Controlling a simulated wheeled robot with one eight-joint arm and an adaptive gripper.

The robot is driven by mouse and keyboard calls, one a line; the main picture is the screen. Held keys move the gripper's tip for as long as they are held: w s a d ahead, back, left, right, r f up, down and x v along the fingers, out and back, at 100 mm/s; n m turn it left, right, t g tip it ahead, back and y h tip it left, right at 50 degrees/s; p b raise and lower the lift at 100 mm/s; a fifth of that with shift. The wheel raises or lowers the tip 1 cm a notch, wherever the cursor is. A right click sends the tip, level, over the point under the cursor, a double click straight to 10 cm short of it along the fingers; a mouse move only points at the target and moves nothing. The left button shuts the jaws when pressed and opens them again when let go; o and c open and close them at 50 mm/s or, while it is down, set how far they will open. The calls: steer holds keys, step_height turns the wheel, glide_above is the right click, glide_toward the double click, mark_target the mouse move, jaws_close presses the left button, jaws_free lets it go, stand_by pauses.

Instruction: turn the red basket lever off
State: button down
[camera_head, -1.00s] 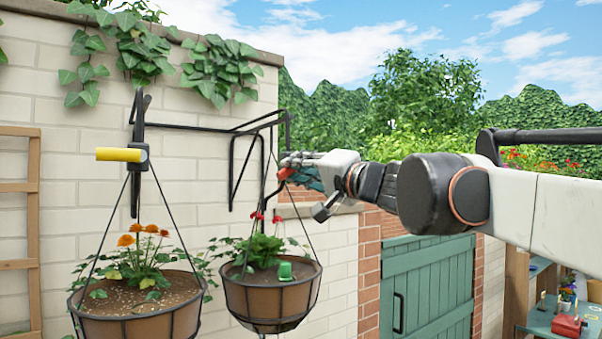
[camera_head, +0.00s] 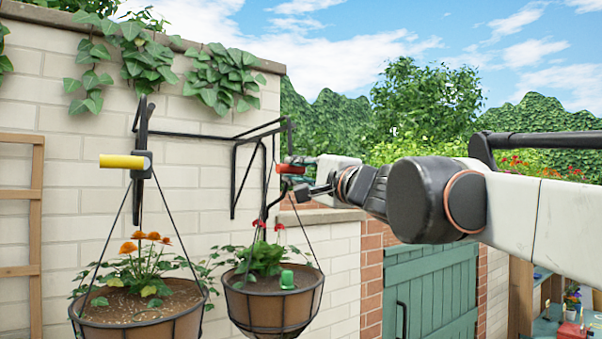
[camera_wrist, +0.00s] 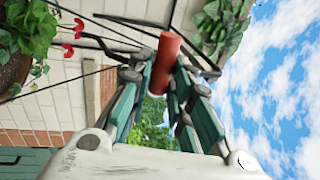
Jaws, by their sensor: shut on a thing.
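The red lever (camera_head: 291,169) belongs to the right hanging basket (camera_head: 268,303) and sticks out level from its black bracket. In the wrist view the red lever (camera_wrist: 167,62) is a red cylinder between the fingertips. My gripper (camera_head: 306,170) reaches in from the right and is shut on the red lever. In the wrist view its teal and grey fingers (camera_wrist: 163,75) lie on both sides of the lever. The gripper hides part of the lever in the head view. The right basket holds a plant with red flowers and a small green object.
A yellow lever (camera_head: 123,161) sits on the left bracket above the left hanging basket (camera_head: 137,327) with orange flowers. Black bracket bars run along the white brick wall (camera_head: 200,185). A green gate (camera_head: 432,290) lies below my arm.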

steer(key=shift+r, duration=0.25)
steer(key=c, duration=1.7)
jaws_free()
steer(key=shift+o, duration=0.9)
steer(key=shift+f, duration=0.15)
steer(key=v, duration=1.1)
steer(key=shift+s+d, duration=0.2)
steer(key=shift+s, duration=0.15)
steer(key=shift+f, duration=0.15)
